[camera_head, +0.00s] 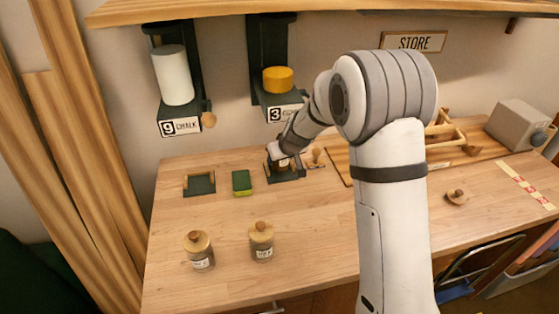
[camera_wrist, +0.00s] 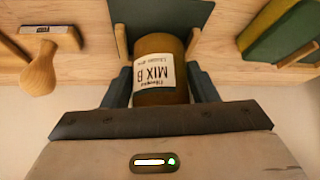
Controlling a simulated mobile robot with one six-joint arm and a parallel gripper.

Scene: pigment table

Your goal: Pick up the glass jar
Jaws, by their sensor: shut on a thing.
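A glass jar with amber-brown contents and a white label reading "MIX B" (camera_wrist: 153,73) is between my gripper's fingers in the wrist view. My gripper (camera_wrist: 160,88) is shut on it, one dark finger on each side. In the head view my gripper (camera_head: 283,158) is at a dark green stand (camera_head: 287,176) near the back of the table, and the jar is mostly hidden there. In the wrist view the stand's green plate (camera_wrist: 128,25) lies right by the jar. I cannot tell whether the jar still touches the stand.
Two lidded jars (camera_head: 200,262) (camera_head: 262,250) stand at the front left. A green-yellow sponge (camera_head: 242,183) and another green stand (camera_head: 199,184) are left of my gripper. Dispensers of chalk (camera_head: 174,76) and yellow pigment (camera_head: 278,80) hang above. A wooden tray (camera_head: 440,163) lies right.

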